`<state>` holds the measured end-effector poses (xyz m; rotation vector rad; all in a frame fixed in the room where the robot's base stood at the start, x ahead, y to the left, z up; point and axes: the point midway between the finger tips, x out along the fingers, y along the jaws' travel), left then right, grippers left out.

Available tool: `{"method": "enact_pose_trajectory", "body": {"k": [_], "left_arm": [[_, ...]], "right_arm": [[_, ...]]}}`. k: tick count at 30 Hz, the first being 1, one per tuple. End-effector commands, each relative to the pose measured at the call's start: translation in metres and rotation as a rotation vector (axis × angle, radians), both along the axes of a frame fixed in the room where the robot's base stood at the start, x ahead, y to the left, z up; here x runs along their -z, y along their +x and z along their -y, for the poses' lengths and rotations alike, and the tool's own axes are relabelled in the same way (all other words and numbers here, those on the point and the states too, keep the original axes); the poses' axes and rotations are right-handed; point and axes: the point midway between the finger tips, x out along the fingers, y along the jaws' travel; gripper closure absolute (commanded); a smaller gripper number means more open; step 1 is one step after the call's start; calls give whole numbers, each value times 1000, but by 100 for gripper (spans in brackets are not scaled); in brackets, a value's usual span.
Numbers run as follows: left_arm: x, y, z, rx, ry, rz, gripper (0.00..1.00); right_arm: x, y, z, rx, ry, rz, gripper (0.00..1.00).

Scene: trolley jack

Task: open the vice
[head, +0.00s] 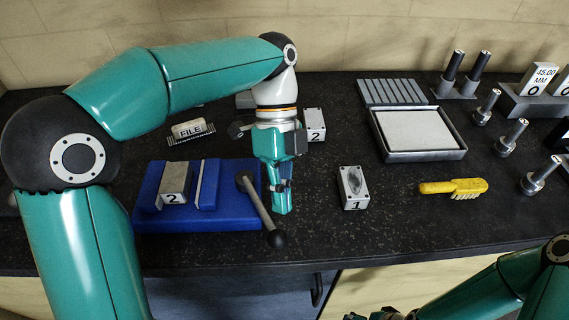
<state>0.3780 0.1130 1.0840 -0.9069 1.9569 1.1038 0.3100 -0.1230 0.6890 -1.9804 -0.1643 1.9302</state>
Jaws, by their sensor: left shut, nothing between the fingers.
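The blue vice (228,213) sits on the dark bench at the left. A metal block marked 2 (173,198) sits in it, left of an upright blue-and-grey jaw (209,184); I cannot tell if it is clamped. The vice's handle (261,210) is a bar with black ball ends, slanting from the vice's right end towards the bench's front. My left gripper (281,208) points down, shut and empty, just right of the handle; I cannot tell if it touches. My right gripper (385,315) shows only partly at the bottom edge, its fingers unclear.
A block marked 1 (354,188) stands right of the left gripper, and another marked 2 (314,124) behind it. A FILE label (188,129) is behind the vice. A yellow brush (453,188), an open metal case (419,155) and several metal pins (512,137) are at the right.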

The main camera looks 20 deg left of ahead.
Motion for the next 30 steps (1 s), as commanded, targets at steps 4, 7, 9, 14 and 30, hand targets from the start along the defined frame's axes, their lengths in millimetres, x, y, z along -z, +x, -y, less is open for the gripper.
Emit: {"method": "enact_pose_trajectory", "body": {"k": [4,7,9,14,30], "left_arm": [[-18,13,-5,-2,-1,4,100],[-26,18,-7,-2,-2,2,100],[-31,21,-8,-2,-2,2,100],[-36,24,-10,-1,-1,1,100],[-36,24,-9,0,-2,2,100]], "right_arm": [[0,0,0,0,0,0,19],[0,0,0,0,0,0,19],[0,0,0,0,0,0,19],[0,0,0,0,0,0,19],[0,0,0,0,0,0,19]]}}
